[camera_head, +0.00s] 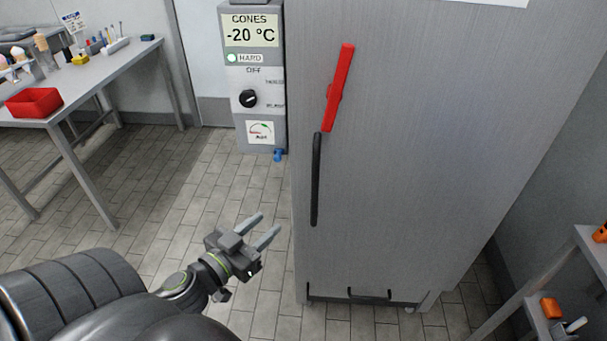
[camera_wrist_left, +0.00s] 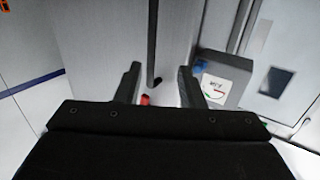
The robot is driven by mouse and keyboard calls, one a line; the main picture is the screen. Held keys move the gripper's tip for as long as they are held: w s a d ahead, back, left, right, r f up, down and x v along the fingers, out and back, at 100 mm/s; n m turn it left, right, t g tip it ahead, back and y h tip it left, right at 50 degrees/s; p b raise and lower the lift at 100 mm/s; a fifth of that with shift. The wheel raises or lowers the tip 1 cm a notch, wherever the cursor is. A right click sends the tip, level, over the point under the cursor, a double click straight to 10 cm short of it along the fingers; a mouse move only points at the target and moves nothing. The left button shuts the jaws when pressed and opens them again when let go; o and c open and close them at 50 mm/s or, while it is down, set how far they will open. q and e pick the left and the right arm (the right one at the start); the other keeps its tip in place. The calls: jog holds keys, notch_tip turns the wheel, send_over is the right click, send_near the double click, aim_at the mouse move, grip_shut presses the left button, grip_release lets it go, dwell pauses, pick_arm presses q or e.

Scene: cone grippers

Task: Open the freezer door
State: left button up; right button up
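The tall grey freezer (camera_head: 440,170) stands right of centre in the head view, and its door looks closed. A red lever (camera_head: 339,88) sits near the door's left edge, tilted slightly. A black bar handle (camera_head: 316,180) runs down just below it. The bar also shows in the left wrist view (camera_wrist_left: 152,40), with part of the red lever (camera_wrist_left: 145,100) low between the fingers. My left gripper (camera_head: 267,223) is open and empty, left of the freezer and lower than the bar, apart from it. Its fingers also show in the wrist view (camera_wrist_left: 158,85). My right gripper is not in view.
A grey control box (camera_head: 256,75) reading -20 °C is left of the freezer. A table (camera_head: 90,75) with a red bin (camera_head: 33,102) stands at the far left. A shelf unit (camera_head: 590,245) is at the right. The tiled floor (camera_head: 190,190) left of the freezer is clear.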

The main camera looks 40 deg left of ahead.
pick_arm(q)
notch_tip(320, 180, up, 3)
jog(key=p, duration=0.3)
send_near(313, 180)
jog(key=shift+t+h, duration=0.3)
jog(key=w, duration=0.9)
jog(key=shift+w+f, duration=0.25)
jog(key=shift+w, duration=0.75)
grip_shut()
